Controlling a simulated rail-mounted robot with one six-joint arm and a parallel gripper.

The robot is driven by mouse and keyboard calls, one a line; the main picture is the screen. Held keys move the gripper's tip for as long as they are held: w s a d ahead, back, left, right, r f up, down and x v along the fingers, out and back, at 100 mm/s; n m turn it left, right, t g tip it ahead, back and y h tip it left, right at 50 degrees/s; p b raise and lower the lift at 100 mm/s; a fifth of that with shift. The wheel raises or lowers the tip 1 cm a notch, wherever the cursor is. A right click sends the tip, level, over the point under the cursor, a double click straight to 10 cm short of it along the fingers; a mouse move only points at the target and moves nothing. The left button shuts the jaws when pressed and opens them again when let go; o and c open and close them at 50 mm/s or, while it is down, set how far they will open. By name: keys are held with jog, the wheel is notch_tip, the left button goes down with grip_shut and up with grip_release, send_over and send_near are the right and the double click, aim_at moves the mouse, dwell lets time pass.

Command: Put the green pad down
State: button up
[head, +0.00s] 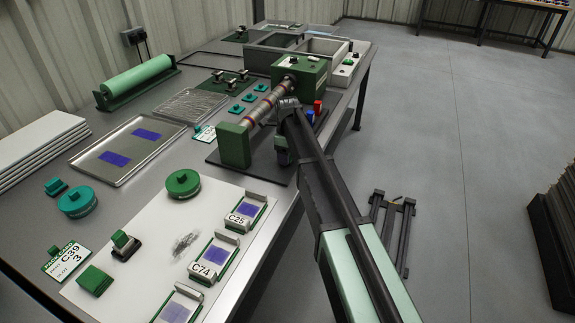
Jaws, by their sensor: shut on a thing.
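My arm reaches from the bottom right over the bench, its wrist by the roller machine. My gripper (282,146) hangs below the wrist, beside the arm link, small and partly hidden. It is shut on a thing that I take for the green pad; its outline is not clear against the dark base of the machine. A green block (95,280) and a green-topped block on a black base (123,244) stand on the white sheet (150,285) at the front left, well away from my gripper.
The roller machine (234,146) stands under my wrist. A round green lidded thing (183,183), several framed blue plates (216,255) and a metal tray (128,150) are on the bench. The bench's right edge runs under my arm.

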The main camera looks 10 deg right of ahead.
jog(key=shift+f, duration=0.6)
jog(key=o, duration=0.9)
jog(key=shift+c, duration=0.2)
notch_tip(320, 180, up, 13)
jog(key=p, duration=1.2)
jog(key=shift+f+p, duration=0.15)
jog(key=shift+p, duration=0.2)
jog(key=shift+s+f, duration=0.15)
jog(key=s+n, duration=2.5)
jog(key=s, duration=0.6)
jog(key=shift+s, duration=0.4)
